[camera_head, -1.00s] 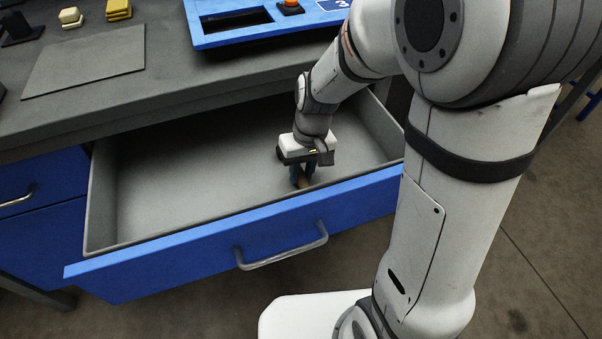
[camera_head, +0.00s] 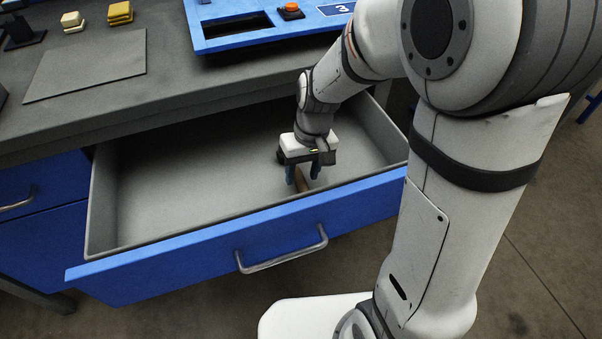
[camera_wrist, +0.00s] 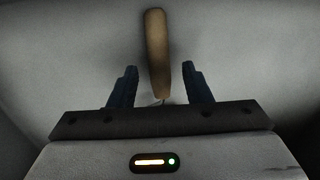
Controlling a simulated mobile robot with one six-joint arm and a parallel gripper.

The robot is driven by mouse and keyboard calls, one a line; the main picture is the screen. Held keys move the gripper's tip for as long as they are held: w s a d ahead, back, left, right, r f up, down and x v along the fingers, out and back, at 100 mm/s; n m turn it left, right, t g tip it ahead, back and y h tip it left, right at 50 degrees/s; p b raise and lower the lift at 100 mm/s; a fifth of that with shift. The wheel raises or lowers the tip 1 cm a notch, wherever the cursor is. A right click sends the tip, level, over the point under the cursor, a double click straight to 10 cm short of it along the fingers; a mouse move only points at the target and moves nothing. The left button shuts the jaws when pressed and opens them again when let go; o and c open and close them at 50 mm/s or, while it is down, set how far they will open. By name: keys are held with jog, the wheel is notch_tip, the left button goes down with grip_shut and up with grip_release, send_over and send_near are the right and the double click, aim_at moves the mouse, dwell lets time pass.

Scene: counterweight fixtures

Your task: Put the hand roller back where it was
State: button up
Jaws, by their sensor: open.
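The hand roller shows as a brown handle (camera_wrist: 156,50) in the wrist view, lying in the open drawer. Its handle lies between and beyond my two fingers, with a gap on each side. A thin metal part shows at the handle's near end; the rest of the roller is hidden by my gripper's body. In the head view a small part of the brown handle (camera_head: 300,181) shows between the fingers. My gripper (camera_head: 303,177) is open, pointing down inside the drawer near its front right; its fingers also show in the wrist view (camera_wrist: 160,83).
The blue-fronted drawer (camera_head: 190,248) is pulled out, and the rest of its grey floor looks bare. The grey worktop above carries a flat grey plate (camera_head: 88,65), yellow blocks (camera_head: 120,12) and a blue panel (camera_head: 240,36) with an orange button.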

aim_at(309, 184)
notch_tip(309, 184, up, 11)
jog(key=d+p, duration=0.1)
jog(key=p, duration=0.1)
jog(key=shift+w+d+f+p, duration=0.2)
jog(key=shift+w+d+p, duration=0.05)
jog(key=shift+w+p, duration=0.1)
